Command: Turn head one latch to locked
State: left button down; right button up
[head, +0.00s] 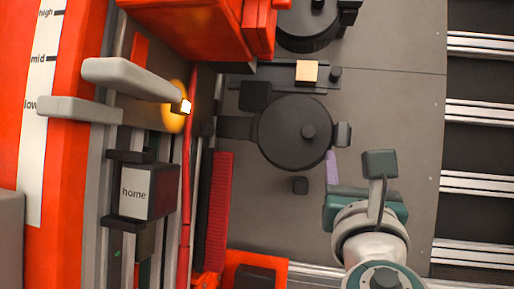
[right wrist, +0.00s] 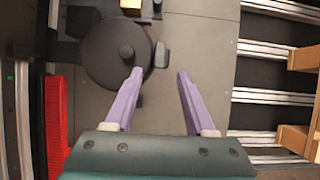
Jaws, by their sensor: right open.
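A black round disc (head: 294,133) with a raised central knob (head: 308,132) lies on the grey plate in the head view. A small dark block (head: 343,135) sits at its right edge. Which part is the head one latch, and its setting, I cannot tell; no lock marking is readable. The disc also shows in the right wrist view (right wrist: 103,60). My right gripper (right wrist: 160,73) is open and empty, its two purple fingers apart, the left one overlapping the disc's lower right edge in the picture. In the head view one purple finger (head: 332,166) shows below the small block. My left gripper is not in view.
A tan block (head: 306,71) and another dark disc (head: 306,30) lie above. Red machinery (head: 190,25), grey bars (head: 130,78) and a "home" block (head: 148,191) crowd the left. Metal rails (head: 480,182) run along the right. The plate right of the disc is mostly bare.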

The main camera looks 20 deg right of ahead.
aim_at(342, 134)
jog(key=b+x, duration=0.2)
jog(key=x, duration=0.7)
jog(key=shift+w+d, duration=0.2)
jog(key=shift+w, duration=0.15)
jog(key=shift+c, duration=0.2)
grip_shut()
